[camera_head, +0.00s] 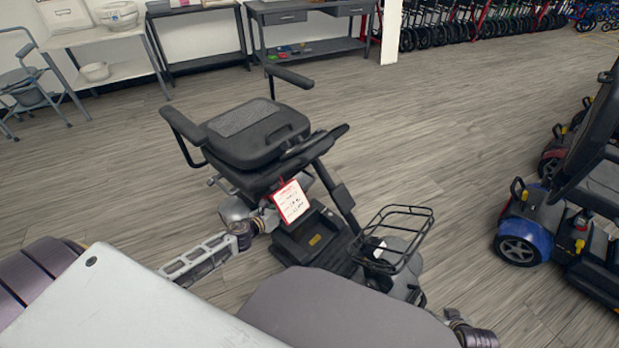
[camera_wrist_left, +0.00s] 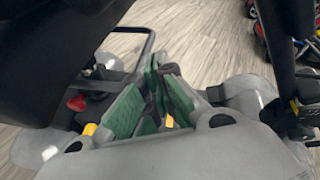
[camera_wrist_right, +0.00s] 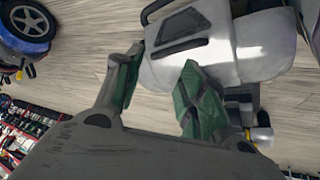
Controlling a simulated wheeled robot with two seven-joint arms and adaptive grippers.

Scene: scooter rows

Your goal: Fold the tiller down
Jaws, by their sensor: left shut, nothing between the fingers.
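The grey and black scooter's tiller (camera_head: 338,188) rises from the front deck and leans back at a slant. Its handlebar (camera_head: 312,148) lies close to the front edge of the black seat (camera_head: 257,133). My right gripper (camera_head: 453,316) is low at the scooter's front right, partly cut off by my own body. In the right wrist view it (camera_wrist_right: 160,90) is open, beside the silver front body (camera_wrist_right: 220,45).
A wire basket (camera_head: 392,238) stands at the scooter's front, and a white tag (camera_head: 291,201) hangs below the handlebar. A blue scooter (camera_head: 530,228) stands at the right. Shelves (camera_head: 310,48) line the back wall. Wood floor is clear behind the scooter.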

